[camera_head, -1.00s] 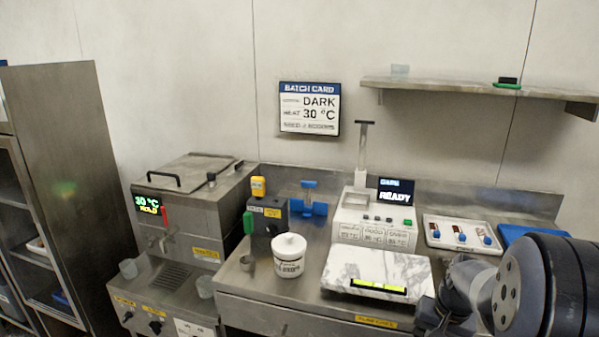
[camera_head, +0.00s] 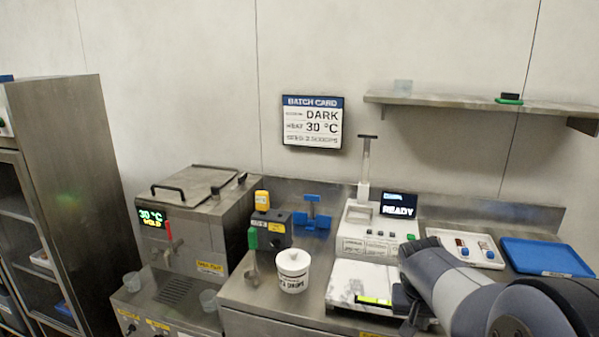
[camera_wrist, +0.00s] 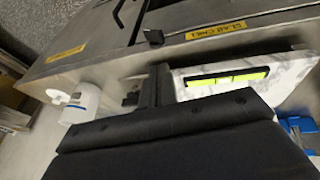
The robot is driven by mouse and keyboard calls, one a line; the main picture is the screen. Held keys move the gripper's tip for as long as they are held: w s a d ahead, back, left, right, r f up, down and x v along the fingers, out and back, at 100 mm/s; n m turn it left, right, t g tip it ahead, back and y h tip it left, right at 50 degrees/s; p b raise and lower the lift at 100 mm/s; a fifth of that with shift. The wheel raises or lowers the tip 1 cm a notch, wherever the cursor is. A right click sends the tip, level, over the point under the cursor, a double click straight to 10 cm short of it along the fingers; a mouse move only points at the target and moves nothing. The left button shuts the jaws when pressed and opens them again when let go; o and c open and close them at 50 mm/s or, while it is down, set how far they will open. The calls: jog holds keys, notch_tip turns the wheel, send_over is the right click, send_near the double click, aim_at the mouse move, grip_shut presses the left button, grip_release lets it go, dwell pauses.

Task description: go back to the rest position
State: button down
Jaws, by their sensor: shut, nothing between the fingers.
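My arm (camera_head: 455,285) reaches in from the lower right in the head view, in front of the marble slab (camera_head: 346,281). My gripper shows in the wrist view (camera_wrist: 158,88) as dark fingers held together with nothing between them. It is close to the marble slab, which shows there with a yellow-green level strip (camera_wrist: 228,79). I cannot tell its exact height over the counter. In the head view the arm hides the right part of the slab.
A white lidded tub (camera_head: 292,271) stands left of the slab. A steel tank machine (camera_head: 195,220) is further left. Behind are a white device reading READY (camera_head: 372,232), a white tray (camera_head: 466,246) and a blue tray (camera_head: 545,257). A wall shelf (camera_head: 440,100) hangs above.

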jog(key=shift+v, duration=2.2)
jog(key=shift+a, duration=0.15)
